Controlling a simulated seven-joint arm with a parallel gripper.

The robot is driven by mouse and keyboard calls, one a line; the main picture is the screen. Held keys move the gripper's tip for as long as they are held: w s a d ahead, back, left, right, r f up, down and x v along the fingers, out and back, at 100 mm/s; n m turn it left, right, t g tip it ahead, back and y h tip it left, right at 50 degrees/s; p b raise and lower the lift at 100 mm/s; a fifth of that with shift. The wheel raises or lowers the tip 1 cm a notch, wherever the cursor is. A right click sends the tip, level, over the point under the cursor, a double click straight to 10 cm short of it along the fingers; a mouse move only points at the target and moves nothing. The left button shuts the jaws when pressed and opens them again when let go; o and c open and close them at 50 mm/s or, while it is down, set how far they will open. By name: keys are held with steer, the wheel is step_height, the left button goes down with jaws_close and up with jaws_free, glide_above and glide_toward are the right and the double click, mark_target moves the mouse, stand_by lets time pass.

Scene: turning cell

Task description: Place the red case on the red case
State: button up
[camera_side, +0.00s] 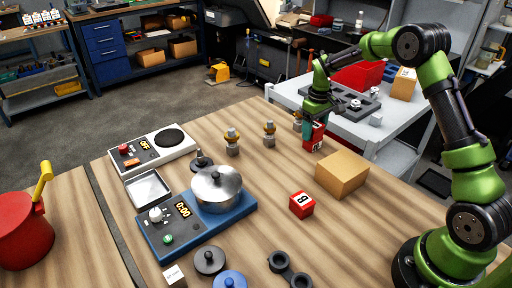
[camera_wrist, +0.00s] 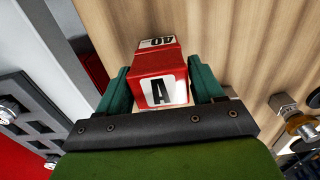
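A red case marked "A" (camera_wrist: 158,90) sits between the two teal fingers of my gripper (camera_wrist: 162,88) in the wrist view, with a finger close against each side. In the side view the same case (camera_side: 314,142) is under my gripper (camera_side: 315,125), near the far right edge of the wooden table. I cannot tell whether it touches the tabletop. A second red case marked "B" (camera_side: 301,205) stands on the table nearer the camera, left of and in front of a cardboard box, with nothing on top of it.
A cardboard box (camera_side: 342,173) stands close to case B. A blue hotplate with a metal pot (camera_side: 217,186) is to its left. Several brass-topped fittings (camera_side: 269,134) stand left of my gripper. A grey side bench (camera_side: 385,128) carries a dark tray and a red bin.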

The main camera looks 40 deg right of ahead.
mark_target(315, 125)
steer(key=o, duration=0.3)
steer(key=shift+r, duration=0.1)
step_height(315, 125, up, 12)
steer(key=s+a+r+t, duration=0.2)
steer(key=s+a+r, duration=0.3)
steer(key=a+r, duration=0.15)
steer(key=s+a+m+t+y, duration=0.1)
steer(key=s+a+m+t, duration=0.1)
steer(key=s+a, duration=0.3)
steer(key=s+a+m+t+y, duration=0.1)
steer(key=s+a, duration=0.5)
steer(key=s, duration=0.8)
steer(key=shift+s+a+r+m+t, duration=0.2)
steer(key=shift+r+m+t, duration=0.25)
steer(key=shift+t, duration=0.65)
